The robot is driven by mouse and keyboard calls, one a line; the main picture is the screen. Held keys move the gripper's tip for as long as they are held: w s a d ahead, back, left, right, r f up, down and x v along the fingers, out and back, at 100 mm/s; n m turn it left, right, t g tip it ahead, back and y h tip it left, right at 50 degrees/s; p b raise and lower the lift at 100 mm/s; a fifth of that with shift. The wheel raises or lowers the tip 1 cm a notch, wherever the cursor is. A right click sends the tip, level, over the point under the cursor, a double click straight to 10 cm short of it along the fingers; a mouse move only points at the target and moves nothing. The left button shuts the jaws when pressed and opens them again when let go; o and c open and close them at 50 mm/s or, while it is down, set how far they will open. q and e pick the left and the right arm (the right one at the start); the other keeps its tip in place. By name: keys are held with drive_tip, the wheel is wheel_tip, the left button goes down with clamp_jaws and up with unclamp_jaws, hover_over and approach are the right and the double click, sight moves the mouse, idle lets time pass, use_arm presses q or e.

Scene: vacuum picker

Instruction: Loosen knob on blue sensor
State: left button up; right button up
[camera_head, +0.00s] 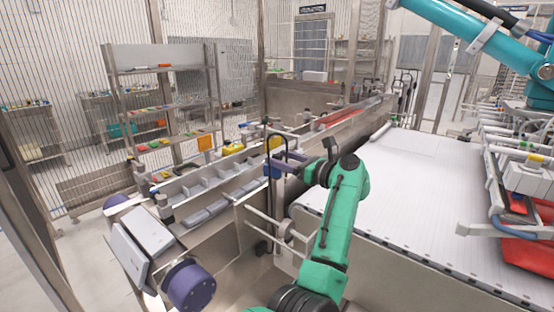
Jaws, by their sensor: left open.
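A small blue part (273,172), which looks like the blue sensor, sits at the edge of the metal machine frame, left of the middle in the head view. Its knob is too small to make out. My left arm is green and comes up from the bottom of the picture, bending left at its wrist. My left gripper (275,160) is open and right at the blue part. I cannot tell whether it touches the part or is around it. My right gripper is not in view.
A wide white conveyor belt (410,190) lies right of my arm. A metal channel with compartments (195,190) runs along the left. A teal robot arm (470,30) hangs at the upper right. Shelves (165,100) with small coloured items stand behind.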

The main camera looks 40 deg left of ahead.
use_arm(q)
drive_tip(key=d+b, duration=0.3)
drive_tip(key=d, duration=0.9)
drive_tip(key=shift+d, duration=0.4)
